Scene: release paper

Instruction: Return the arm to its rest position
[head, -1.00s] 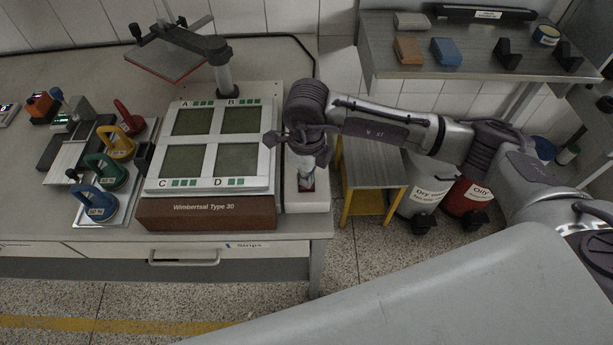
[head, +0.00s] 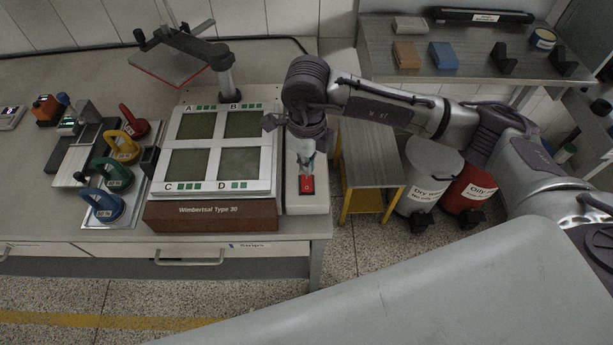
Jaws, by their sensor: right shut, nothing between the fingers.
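My right arm reaches in from the right, and its gripper (head: 306,168) points down over a white switch box. The gripper is shut and empty. Left of the gripper stands the Wimbertsal Type 30 device (head: 212,214) with four panels marked A, B, C and D. My left gripper does not show.
Suction lifters with coloured handles, such as a blue one (head: 103,205), stand left of the device. A tilted plate on an arm (head: 170,65) is behind it. A yellow-legged stool (head: 368,165), a white bin (head: 430,170) and a red bin (head: 470,188) stand under my right arm.

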